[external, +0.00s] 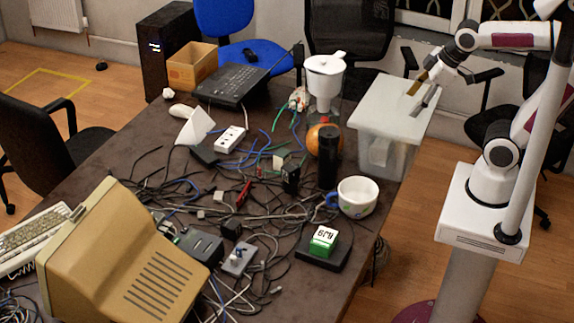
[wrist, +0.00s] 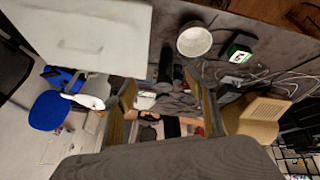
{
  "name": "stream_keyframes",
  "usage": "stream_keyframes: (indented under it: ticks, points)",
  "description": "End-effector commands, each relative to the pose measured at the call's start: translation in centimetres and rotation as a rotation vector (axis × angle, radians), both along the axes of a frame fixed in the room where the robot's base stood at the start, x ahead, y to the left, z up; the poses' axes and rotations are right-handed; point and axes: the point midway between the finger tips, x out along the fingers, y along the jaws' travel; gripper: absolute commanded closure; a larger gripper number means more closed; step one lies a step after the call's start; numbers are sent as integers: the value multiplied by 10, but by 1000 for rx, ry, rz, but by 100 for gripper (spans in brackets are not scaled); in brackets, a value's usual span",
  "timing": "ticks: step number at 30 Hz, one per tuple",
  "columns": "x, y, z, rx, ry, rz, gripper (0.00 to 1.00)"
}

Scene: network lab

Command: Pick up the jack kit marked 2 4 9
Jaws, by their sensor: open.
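A small green box with a white top (external: 323,240) sits on a flat black device (external: 322,252) near the table's front right corner. Dark characters on its top appear upside down and look like 2 4 9. It also shows in the wrist view (wrist: 240,56), at the upper right, with its marking too small to read. My gripper (external: 420,93) is open and empty, above the white lidded bin beside the table's right edge, well away from the green box. Its two fingers (wrist: 164,108) show apart in the wrist view, with nothing between them.
A white mug (external: 357,197) and black cylinder (external: 328,158) stand behind the green box. The white bin (external: 392,112) and water filter jug (external: 325,78) stand further back. Tangled cables (external: 270,205) and a beige monitor (external: 125,260) fill the left. Space above the box is free.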

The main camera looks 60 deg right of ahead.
Motion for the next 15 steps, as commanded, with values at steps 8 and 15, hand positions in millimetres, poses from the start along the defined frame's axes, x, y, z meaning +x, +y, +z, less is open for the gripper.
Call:
stream_keyframes:
  ticks: [8, 15]
  points:
    - [51, -1, 0, -143, 20, 262, 44]
    - [95, -2, -5, -264, 35, 489, 44]
